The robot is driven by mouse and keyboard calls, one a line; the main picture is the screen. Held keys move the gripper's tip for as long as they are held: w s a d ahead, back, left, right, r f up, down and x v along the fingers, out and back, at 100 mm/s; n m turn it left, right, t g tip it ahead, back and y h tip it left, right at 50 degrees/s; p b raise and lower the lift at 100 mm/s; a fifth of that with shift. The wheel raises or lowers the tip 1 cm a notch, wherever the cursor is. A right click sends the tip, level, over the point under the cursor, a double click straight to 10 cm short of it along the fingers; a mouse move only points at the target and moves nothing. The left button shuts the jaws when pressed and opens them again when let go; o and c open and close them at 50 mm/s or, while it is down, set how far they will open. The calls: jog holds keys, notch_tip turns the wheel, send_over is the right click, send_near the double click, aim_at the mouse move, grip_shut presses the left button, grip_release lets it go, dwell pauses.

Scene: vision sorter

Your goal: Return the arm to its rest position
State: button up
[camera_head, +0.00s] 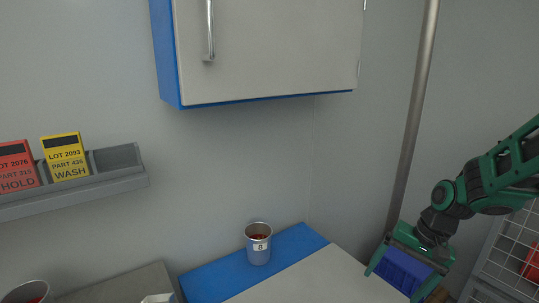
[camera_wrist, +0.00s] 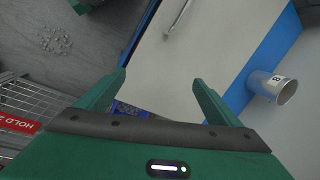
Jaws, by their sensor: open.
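My gripper (camera_head: 392,287) is at the lower right of the head view, pointing down beside the right end of the counter. Its two green fingers are spread apart. In the wrist view my gripper (camera_wrist: 160,76) is also open, with the pale cabinet front beyond its fingertips. A blue thing (camera_head: 403,270) shows between the fingers in the head view. A small part of something blue with markings (camera_wrist: 125,109) shows near the palm in the wrist view. I cannot tell whether it touches the fingers.
A metal cup marked 8 (camera_head: 258,243) stands on the blue-edged counter (camera_head: 330,272). A wall cabinet (camera_head: 265,50) hangs above. A grey pole (camera_head: 412,120) rises behind my gripper, and a wire rack (camera_head: 505,255) stands right. A card shelf (camera_head: 110,180) is at left.

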jog(key=s+d+r+h, duration=0.1)
jog(key=s+d+r, duration=0.1)
jog(key=s, duration=0.5)
jog(key=s+d+r+h, duration=0.1)
jog(key=s+d+r, duration=0.2)
jog(key=s, duration=0.4)
jog(key=s+d+r+g, duration=0.1)
jog(key=s+d+r, duration=0.2)
jog(key=s+d, duration=0.2)
jog(key=shift+s+r+h, duration=0.15)
jog(key=shift+s+h, duration=0.25)
jog(key=shift+s, duration=0.5)
